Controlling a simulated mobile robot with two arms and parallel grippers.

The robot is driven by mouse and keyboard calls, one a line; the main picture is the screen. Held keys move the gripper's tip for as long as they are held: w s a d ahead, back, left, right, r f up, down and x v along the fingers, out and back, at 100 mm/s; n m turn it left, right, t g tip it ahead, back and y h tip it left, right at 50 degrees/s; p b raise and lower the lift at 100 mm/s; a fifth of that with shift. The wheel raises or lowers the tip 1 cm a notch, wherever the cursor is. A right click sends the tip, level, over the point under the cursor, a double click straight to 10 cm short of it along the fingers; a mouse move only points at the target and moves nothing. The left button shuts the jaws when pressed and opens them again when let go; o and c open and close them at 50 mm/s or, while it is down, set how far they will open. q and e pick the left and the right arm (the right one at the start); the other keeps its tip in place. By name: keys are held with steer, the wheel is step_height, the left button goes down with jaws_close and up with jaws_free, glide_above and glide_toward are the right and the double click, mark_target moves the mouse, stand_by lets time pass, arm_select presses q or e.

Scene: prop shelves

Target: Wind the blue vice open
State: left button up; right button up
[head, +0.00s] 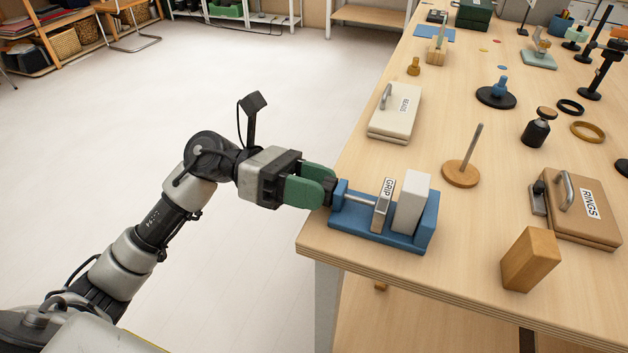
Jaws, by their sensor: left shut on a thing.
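The blue vice (377,237) sits at the table's near left corner. A bare screw rod (359,199) runs from its left end plate to a moving jaw labelled GRIP (383,203). A white block (411,203) stands right of that jaw; whether the two touch is hard to tell. My left gripper (325,189), with green fingers, is at the vice's left end, just beyond the table edge. It is shut on the dark knob (331,189) at the screw's outer end, and the fingers partly hide it. My right gripper is out of view.
A wooden block (530,260) stands right of the vice. A beige lidded box (395,112), a peg on a round base (463,173) and a RINGS box (582,207) are further off. Bare tabletop lies behind the vice. Open floor lies left.

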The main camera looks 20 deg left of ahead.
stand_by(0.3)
arm_select(q)
steer(key=o, duration=0.9)
steer(key=shift+f, duration=0.1)
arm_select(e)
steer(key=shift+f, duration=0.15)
